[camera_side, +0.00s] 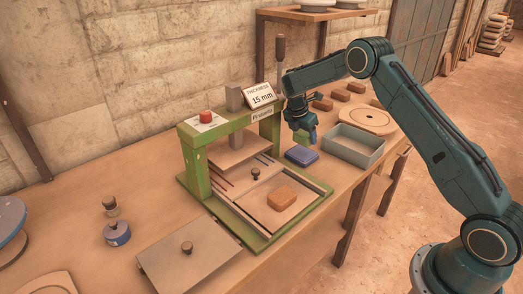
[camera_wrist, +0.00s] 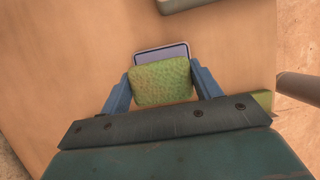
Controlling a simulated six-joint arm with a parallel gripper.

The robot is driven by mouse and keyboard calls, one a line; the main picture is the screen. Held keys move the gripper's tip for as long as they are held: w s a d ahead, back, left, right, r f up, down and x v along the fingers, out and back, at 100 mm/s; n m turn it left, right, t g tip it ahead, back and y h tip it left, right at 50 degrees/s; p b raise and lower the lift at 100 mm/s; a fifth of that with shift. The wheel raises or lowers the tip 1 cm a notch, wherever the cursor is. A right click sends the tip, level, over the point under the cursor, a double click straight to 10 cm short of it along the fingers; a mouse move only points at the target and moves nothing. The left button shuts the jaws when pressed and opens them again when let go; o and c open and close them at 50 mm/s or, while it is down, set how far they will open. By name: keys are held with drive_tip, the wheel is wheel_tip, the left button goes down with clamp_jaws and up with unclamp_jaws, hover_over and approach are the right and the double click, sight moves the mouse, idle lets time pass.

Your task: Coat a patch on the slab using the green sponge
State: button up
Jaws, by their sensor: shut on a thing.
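My gripper (camera_side: 306,133) is shut on the green sponge (camera_wrist: 163,83), which sits between its two blue fingers in the wrist view. The sponge also shows as a small green patch (camera_side: 302,138) in the side view. A shallow blue tray (camera_side: 302,157) lies on the table just below the gripper; its far part (camera_wrist: 165,51) shows beyond the sponge in the wrist view. The sponge appears to be above the tray, and I cannot tell whether they touch. An orange-brown slab (camera_side: 282,198) lies flat on the bed of the green press, to the front left of the gripper.
The green press frame (camera_side: 195,172) with a red button and a "15 mm" sign stands left of my gripper. A grey bin (camera_side: 354,146) is to the right, with several bricks and a round board (camera_side: 366,119) behind.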

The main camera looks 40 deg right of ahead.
sight(307, 136)
drive_tip(key=shift+f, duration=1.7)
drive_tip(key=shift+f, duration=0.55)
idle(0.8)
drive_tip(key=shift+r, duration=0.1)
drive_tip(key=shift+r, duration=3.45)
drive_tip(key=shift+s+a, duration=0.1)
drive_tip(key=shift+s, duration=0.05)
drive_tip(key=shift+s+a+m, duration=0.3)
drive_tip(key=shift+s+a, duration=0.05)
drive_tip(key=shift+s, duration=0.4)
drive_tip(key=s+a+r+m+g+y, duration=0.1)
drive_tip(key=s+a+r+m+g, duration=0.2)
drive_tip(key=s+a+r+m, duration=0.35)
drive_tip(key=s+a+r+m+g+y, duration=0.1)
drive_tip(key=a+r+m, duration=0.3)
drive_tip(key=a, duration=1)
drive_tip(key=m+y, duration=0.1)
drive_tip(key=m, duration=0.2)
drive_tip(key=shift+a+m, duration=0.1)
drive_tip(key=shift+m, duration=0.15)
